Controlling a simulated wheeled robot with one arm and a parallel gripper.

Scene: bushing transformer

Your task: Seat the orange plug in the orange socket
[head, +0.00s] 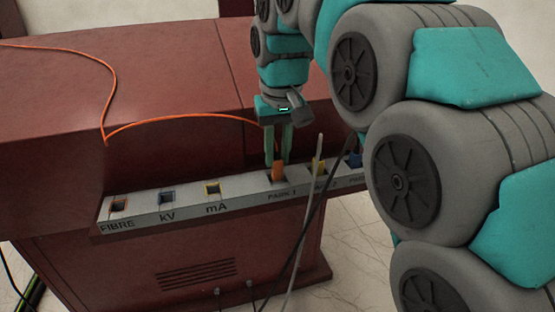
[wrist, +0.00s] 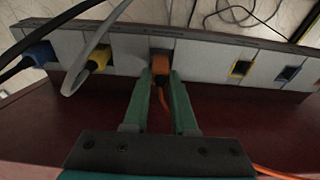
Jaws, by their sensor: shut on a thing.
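The orange plug (head: 278,172) stands upright in the slot marked PARK 1, and the wrist view shows it at the panel too (wrist: 161,73). My gripper (head: 279,158) is above it, with its two green fingers shut on it from either side; they also show in the wrist view (wrist: 160,84). How deep the plug sits in the slot is hidden. An orange cable (head: 190,118) runs from the plug to the left over the cabinet. The orange-rimmed socket (head: 119,206), marked FIBRE, is empty at the left end of the panel strip.
Between them are an empty blue-rimmed kV socket (head: 167,197) and an empty yellow-rimmed mA socket (head: 212,188). A yellow plug (head: 319,167) with a grey cable and a blue plug (head: 354,158) with a black cable stand close to the right. The red cabinet (head: 60,90) rises behind the strip.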

